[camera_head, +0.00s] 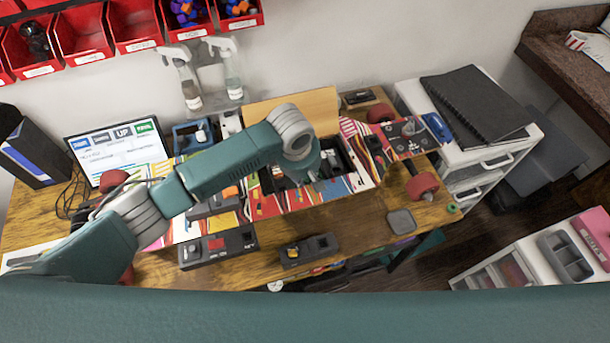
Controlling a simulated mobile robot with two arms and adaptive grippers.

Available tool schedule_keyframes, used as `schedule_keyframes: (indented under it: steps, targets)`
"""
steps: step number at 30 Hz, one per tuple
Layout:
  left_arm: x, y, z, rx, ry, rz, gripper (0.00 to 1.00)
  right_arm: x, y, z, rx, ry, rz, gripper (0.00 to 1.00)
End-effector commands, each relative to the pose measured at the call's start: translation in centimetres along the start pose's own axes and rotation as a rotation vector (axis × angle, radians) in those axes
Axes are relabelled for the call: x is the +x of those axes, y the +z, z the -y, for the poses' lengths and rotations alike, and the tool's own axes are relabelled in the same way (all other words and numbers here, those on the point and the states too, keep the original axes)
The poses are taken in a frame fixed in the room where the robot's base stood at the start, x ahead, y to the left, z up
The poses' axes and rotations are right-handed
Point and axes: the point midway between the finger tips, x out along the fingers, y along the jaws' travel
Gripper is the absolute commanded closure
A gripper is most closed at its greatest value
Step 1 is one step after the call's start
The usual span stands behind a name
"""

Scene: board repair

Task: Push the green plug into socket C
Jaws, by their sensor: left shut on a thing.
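My left arm reaches in from the left, and my left gripper (312,178) points down over the open dark bay of a long board with a colourful striped pattern (265,208). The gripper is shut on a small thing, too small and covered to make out. I cannot pick out the green plug or tell socket C apart; the arm and wrist cover part of the bay. Whether the gripper touches the bay cannot be told. My right gripper is not in view.
Dark modules (218,247) and (310,250) lie at the wooden table's front. A monitor (118,150) and spray bottles (233,75) stand behind. Red wheels (422,186) are at the board's right end. A grey square pad (401,221) lies on bare wood at right.

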Motion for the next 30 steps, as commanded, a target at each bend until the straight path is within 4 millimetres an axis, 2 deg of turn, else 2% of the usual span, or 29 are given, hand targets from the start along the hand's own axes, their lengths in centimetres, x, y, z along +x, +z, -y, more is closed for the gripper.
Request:
schedule_keyframes:
  steps: [1,2,4,5,20,24,30]
  targets:
    - [0.49,0.37,0.73,0.002,-0.016,0.006,0.98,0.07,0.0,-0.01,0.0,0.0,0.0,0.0]
    - [0.51,0.38,0.75,0.002,-0.017,0.006,0.72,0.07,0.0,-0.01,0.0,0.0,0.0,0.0]
    - [0.53,0.4,0.8,0.002,-0.017,0.006,0.58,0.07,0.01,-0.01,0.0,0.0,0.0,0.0]
    - [0.54,0.41,0.81,0.002,-0.018,0.006,0.56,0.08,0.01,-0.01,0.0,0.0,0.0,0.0]
    - [0.29,0.36,0.48,0.002,-0.011,0.006,0.56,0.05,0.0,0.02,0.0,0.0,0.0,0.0]
    - [0.25,0.3,0.4,0.002,-0.009,0.005,0.39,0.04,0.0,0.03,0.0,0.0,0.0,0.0]
    - [0.21,0.2,0.35,0.001,-0.008,0.003,0.39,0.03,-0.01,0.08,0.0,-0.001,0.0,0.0]
